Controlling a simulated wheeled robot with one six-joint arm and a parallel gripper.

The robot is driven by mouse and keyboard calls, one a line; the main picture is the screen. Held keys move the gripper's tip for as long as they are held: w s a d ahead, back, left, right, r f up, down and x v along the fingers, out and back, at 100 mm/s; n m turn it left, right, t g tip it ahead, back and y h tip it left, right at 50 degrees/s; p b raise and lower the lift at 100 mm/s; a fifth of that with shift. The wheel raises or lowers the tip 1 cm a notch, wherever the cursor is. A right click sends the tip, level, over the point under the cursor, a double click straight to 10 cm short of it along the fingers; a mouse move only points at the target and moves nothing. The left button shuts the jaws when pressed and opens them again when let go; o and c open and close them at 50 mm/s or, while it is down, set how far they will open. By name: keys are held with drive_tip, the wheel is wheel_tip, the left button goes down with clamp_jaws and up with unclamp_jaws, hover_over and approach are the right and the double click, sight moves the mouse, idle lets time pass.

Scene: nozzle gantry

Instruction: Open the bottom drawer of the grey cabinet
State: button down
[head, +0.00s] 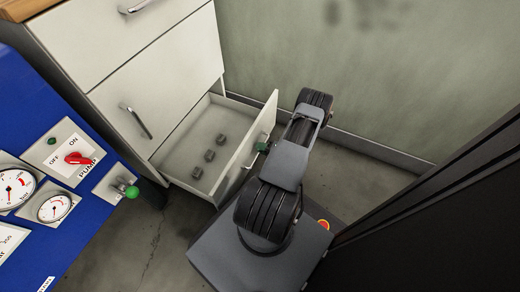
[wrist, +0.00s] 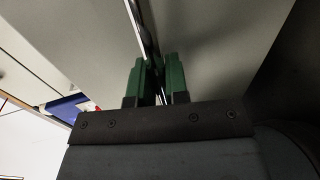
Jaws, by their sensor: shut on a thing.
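The grey cabinet (head: 85,40) stands at the upper left in the head view. Its bottom drawer (head: 240,157) is pulled well out, and I see into it from above. Three small dark grey blocks lie in a row on its floor. My gripper (head: 262,147) is at the drawer's front, its green fingers partly hidden by my arm. In the wrist view, the green fingers of my gripper (wrist: 158,78) are shut on the drawer's handle (wrist: 143,38), a thin metal bar running between them.
The two drawers above are shut, the middle one with a metal handle (head: 135,121). A blue panel (head: 60,115) with gauges, a red pump knob (head: 78,158) and a green knob (head: 131,191) stands at left. A wall is behind; a dark structure (head: 440,220) fills the right.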

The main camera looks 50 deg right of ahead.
drive_tip(key=shift+d, duration=0.1)
drive_tip(key=c, duration=1.1)
unclamp_jaws()
drive_tip(key=shift+c, duration=0.2)
drive_tip(key=p+v, duration=0.3)
drive_tip(key=v, duration=1.1)
drive_tip(key=shift+p, duration=0.3)
drive_tip(key=shift+f, duration=0.1)
